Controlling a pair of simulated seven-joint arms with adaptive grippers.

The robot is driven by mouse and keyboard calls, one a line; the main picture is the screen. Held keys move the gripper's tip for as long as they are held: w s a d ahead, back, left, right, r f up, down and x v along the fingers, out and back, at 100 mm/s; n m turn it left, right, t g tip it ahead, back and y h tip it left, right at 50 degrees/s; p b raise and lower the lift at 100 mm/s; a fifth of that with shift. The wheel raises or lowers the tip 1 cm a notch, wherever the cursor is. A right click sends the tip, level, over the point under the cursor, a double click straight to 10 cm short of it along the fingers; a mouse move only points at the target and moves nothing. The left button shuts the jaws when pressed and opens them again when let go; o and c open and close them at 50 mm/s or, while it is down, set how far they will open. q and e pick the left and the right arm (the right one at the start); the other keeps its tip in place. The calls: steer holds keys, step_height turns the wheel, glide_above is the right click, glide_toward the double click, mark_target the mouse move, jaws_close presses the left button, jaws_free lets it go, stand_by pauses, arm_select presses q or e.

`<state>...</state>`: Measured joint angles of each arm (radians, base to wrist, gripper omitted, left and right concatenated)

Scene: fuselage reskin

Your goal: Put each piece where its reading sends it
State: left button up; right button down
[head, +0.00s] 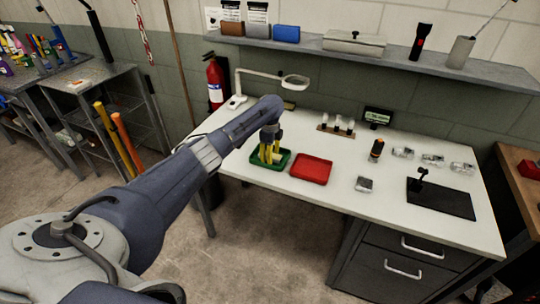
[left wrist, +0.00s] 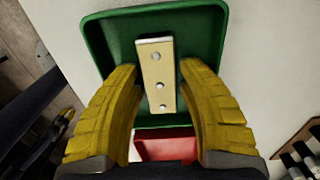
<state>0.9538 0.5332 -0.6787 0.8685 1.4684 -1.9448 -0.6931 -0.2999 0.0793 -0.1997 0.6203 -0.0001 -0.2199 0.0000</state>
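My left gripper (head: 270,153) is over the green tray (head: 284,168) on the white table. In the left wrist view its yellow fingers (left wrist: 162,65) stand apart, open. A pale yellow strip with three round rivets or holes (left wrist: 166,86) lies between them inside the green tray (left wrist: 97,35), with a gap visible at each side. The red tray (head: 312,169) looks empty in the head view. A small display (head: 377,115) stands at the table's back; its text is too small to read. A grey block (head: 364,184) lies right of the red tray. My right gripper is not in view.
Several clear-looking pieces (head: 432,159) line the right side, near a black mat (head: 455,201) with a small stand.

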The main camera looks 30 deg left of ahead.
arm_select(q)
steer(key=shift+o, duration=0.9)
step_height(320, 180, up, 12)
steer(key=shift+r, duration=0.2)
